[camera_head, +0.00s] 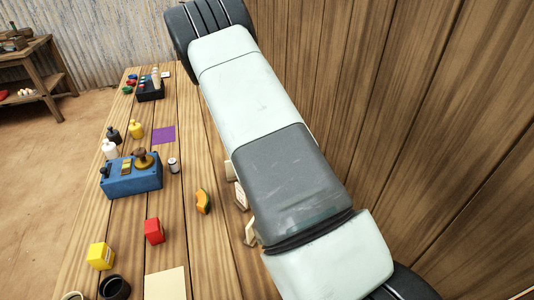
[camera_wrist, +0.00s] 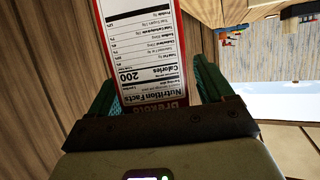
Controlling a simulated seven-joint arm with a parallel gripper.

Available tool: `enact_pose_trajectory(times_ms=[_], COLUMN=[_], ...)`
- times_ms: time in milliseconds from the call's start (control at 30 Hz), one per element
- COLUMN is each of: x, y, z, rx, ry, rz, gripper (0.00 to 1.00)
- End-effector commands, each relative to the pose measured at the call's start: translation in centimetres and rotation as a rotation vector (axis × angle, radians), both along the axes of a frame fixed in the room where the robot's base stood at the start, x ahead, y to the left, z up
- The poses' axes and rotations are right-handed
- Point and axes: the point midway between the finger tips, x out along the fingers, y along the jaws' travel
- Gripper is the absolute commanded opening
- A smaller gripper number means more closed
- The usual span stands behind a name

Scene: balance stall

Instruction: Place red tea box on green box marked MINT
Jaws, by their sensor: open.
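In the wrist view, a red-edged box (camera_wrist: 150,45) with a white nutrition label, seen upside down, stands between the green fingers of my gripper (camera_wrist: 154,72). The fingers are open, one on either side of the box, and I cannot tell whether either touches it. The box's far end runs out of the picture. My gripper is not visible in the head view, where my arm crosses the right half. A small red box (camera_head: 154,231) sits on the wooden table in the head view. I see no green box marked MINT in either view.
A yellow box (camera_head: 100,256), dark cup (camera_head: 114,287) and cream mat (camera_head: 166,284) lie near the front of the table (camera_head: 185,235). A plank wall (camera_head: 440,120) rises at right.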

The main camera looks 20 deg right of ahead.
Motion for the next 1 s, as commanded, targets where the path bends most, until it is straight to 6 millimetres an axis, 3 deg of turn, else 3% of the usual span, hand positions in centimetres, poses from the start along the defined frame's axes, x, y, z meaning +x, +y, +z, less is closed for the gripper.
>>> enact_pose_trajectory(times_ms=[600, 833, 1000], x=[-9.3, -9.7, -8.8], y=[3.9, 4.7, 6.4], z=[4.1, 5.6, 9.5], rx=[0.000, 0.042, 0.178], ry=[0.001, 0.017, 0.104], rz=[0.002, -0.003, 0.020], gripper=[0.81, 0.81, 0.81])
